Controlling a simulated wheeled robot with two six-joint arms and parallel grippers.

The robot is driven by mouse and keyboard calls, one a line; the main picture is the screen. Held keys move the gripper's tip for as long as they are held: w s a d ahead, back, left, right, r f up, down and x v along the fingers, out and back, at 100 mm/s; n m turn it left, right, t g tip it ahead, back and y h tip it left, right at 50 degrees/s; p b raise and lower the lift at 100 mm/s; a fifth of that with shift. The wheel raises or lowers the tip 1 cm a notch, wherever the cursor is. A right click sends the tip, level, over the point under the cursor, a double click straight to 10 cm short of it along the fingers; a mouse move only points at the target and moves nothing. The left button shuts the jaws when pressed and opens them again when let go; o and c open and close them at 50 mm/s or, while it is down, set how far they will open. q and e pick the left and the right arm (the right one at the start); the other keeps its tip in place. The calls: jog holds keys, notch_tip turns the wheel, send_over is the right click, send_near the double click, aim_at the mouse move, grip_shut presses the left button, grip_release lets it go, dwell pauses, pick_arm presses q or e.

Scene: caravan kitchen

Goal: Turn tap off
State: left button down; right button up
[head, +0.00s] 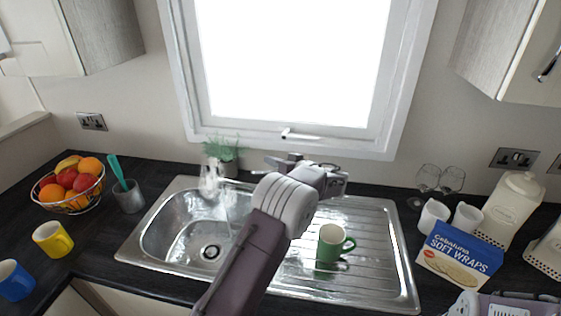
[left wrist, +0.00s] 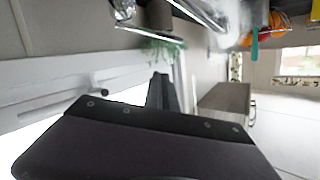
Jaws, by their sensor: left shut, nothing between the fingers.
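The chrome tap (head: 209,182) stands at the back of the steel sink, left of my left gripper. A pale stream of water seems to fall from it into the basin. In the left wrist view a chrome bar (left wrist: 200,15) and a chrome knob (left wrist: 124,9), probably tap parts, show at the top edge. My left gripper (head: 272,160) is shut and empty behind the sink, near the window sill. Its dark fingers (left wrist: 163,90) show in the left wrist view, apart from the chrome parts. My wrist hides part of the sink's back edge.
The sink (head: 180,192) has a drainer at right with a green mug (head: 330,243). A plant (head: 226,155) stands behind the tap. A fruit bowl (head: 70,188) and utensil pot (head: 128,197) stand left. Glasses, white cups and a wraps box (head: 455,262) stand right.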

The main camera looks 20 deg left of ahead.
aim_at(265, 171)
pick_arm(q)
jog(key=shift+s+a+f+p, duration=0.1)
jog(key=shift+a+f+p, duration=0.25)
jog(key=shift+a+f, duration=0.6)
jog(key=shift+s+a+f+p, duration=0.1)
jog(key=shift+a+f+p, duration=0.25)
jog(key=shift+a+f, duration=0.55)
jog(key=shift+d+f, duration=0.25)
